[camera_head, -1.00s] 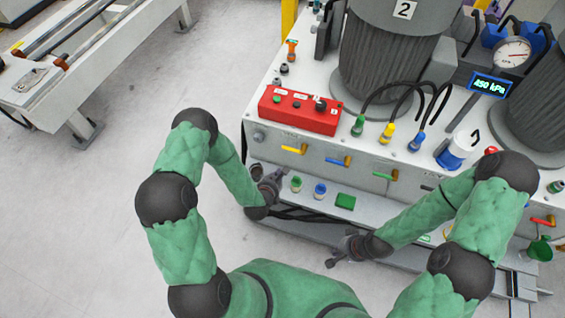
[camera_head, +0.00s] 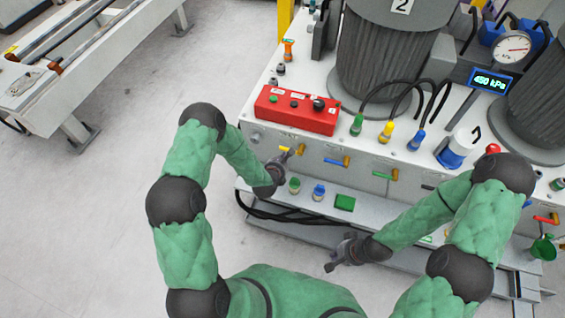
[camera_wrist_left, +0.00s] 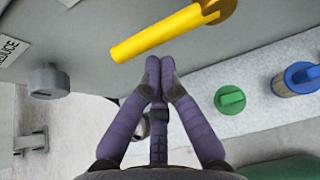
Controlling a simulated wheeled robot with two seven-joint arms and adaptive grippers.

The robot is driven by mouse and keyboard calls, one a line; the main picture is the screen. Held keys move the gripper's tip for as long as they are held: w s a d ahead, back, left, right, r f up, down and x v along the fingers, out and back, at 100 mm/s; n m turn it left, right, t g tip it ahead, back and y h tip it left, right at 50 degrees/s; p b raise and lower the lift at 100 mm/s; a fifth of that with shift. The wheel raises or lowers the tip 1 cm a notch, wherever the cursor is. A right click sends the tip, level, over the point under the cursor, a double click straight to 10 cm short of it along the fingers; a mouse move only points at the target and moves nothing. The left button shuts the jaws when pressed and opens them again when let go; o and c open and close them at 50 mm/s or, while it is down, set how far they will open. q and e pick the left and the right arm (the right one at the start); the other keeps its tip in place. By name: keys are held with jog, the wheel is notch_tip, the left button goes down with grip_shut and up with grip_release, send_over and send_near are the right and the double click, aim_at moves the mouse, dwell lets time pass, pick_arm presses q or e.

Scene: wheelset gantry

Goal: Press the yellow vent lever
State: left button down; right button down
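The yellow vent lever (camera_head: 291,149) sticks out of the front face of the white cabinet (camera_head: 258,150), below the red control box. In the left wrist view the yellow lever (camera_wrist_left: 165,33) lies across the upper middle, just beyond my fingertips. My left gripper (camera_head: 284,158) is beside the lever in the head view. In the left wrist view the left gripper's fingertips (camera_wrist_left: 160,68) are together with nothing between them; I cannot tell whether they touch the lever. My right gripper (camera_head: 330,266) hangs low in front of the cabinet, apart from it, and its fingers are too small to read.
A red box (camera_head: 297,110) sits on the cabinet top. Blue (camera_head: 338,161) and green (camera_head: 386,174) levers are to the right. Green (camera_head: 294,186) and blue (camera_head: 319,192) knobs stand on the ledge below. A grey knob (camera_wrist_left: 48,80) is left of the yellow lever. A gauge display reads about 450 kPa (camera_head: 490,82).

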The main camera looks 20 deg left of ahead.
pick_arm(q)
jog(key=shift+r, duration=0.2)
dwell(0.4)
jog(key=shift+r+m+y, duration=0.1)
jog(key=shift+m+y, duration=0.3)
jog(key=shift+a+r+m+y, duration=0.1)
jog(key=shift+r+m+y, duration=0.15)
jog(key=shift+m+y, duration=0.25)
jog(key=shift+r, duration=0.35)
jog(key=d+r+m+t+y+b, duration=0.2)
jog(key=d+r+m+y+b, duration=0.2)
jog(key=r+m+y+b, duration=0.2)
jog(key=shift+d+m+t+b, duration=0.35)
jog(key=shift+m+t+b, duration=0.1)
jog(key=shift+m, duration=0.55)
jog(key=shift+r, duration=0.1)
dwell(0.6)
